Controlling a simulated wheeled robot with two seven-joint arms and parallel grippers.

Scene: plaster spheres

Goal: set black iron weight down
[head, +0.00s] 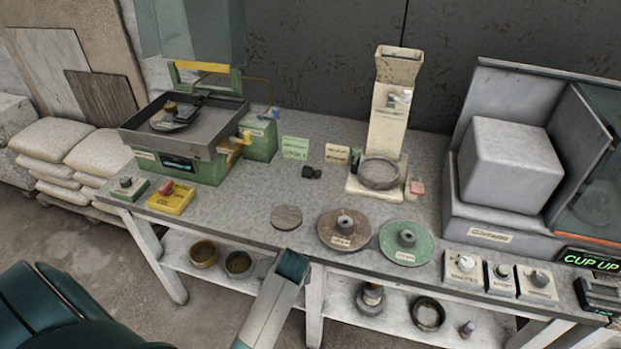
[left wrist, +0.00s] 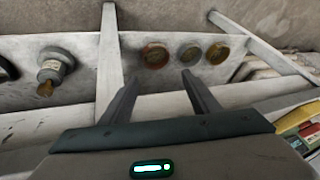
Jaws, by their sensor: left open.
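A small black lumpy object (head: 311,172) lies on the grey worktop (head: 262,180), in front of two small label cards. It may be the black iron weight, but it is too small to be sure. My left gripper (head: 290,264) is at the front edge of the worktop in the head view, well short of the black object; its fingers are hard to make out there. In the left wrist view my left gripper (left wrist: 160,76) is open, with nothing between its fingers, and points toward the lower shelf (left wrist: 82,55). My right gripper is in neither view.
A brown disc (head: 344,230), a green disc (head: 407,241) and a flat round plate (head: 287,217) lie near the front edge. A green-framed tray machine (head: 190,150) stands left, a cream column (head: 390,115) behind, a grey cabinet (head: 510,165) right. Mid-worktop has free room.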

